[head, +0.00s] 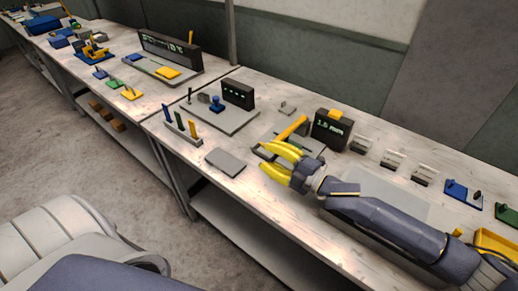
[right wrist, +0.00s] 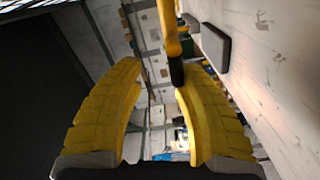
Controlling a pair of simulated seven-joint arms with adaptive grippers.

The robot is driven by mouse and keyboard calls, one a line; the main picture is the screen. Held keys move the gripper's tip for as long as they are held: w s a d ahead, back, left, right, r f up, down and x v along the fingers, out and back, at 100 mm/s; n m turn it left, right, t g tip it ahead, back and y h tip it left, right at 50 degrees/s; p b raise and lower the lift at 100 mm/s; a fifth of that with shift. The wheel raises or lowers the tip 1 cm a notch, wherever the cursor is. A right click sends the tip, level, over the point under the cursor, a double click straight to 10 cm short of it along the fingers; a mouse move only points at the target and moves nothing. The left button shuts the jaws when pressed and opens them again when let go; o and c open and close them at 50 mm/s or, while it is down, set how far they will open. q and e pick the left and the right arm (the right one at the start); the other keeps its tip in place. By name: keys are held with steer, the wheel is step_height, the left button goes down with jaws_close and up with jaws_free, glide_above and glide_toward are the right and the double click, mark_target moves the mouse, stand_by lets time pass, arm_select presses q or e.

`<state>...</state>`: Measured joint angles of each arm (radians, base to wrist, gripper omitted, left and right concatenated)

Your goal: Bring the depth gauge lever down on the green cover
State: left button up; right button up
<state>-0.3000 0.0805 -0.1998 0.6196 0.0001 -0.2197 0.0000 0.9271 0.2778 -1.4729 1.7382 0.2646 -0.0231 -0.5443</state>
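The depth gauge has a dark display box (head: 331,130) with lit green digits and a yellow block on top. Its yellow lever (head: 292,129) slants just left of the box, above a dark base plate. A small greenish patch (head: 313,147) on that base may be the green cover; my right gripper partly hides the area. My right gripper (head: 264,158) has its yellow fingers spread just in front of the lever. In the right wrist view the lever (right wrist: 168,28), with a black section, shows by the right-hand finger; contact is unclear. My left gripper is out of view.
A flat grey plate (head: 225,162) lies at the bench's front edge. A grey board (head: 218,112) with a dark box and a blue piece stands farther left. Several clear-topped holders (head: 392,160) line the back right. My right forearm lies over the bench's right part.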

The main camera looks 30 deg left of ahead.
steer(key=s+d, duration=0.1)
steer(key=d, duration=0.5)
steer(key=shift+d, duration=0.15)
steer(key=shift+r, duration=0.1)
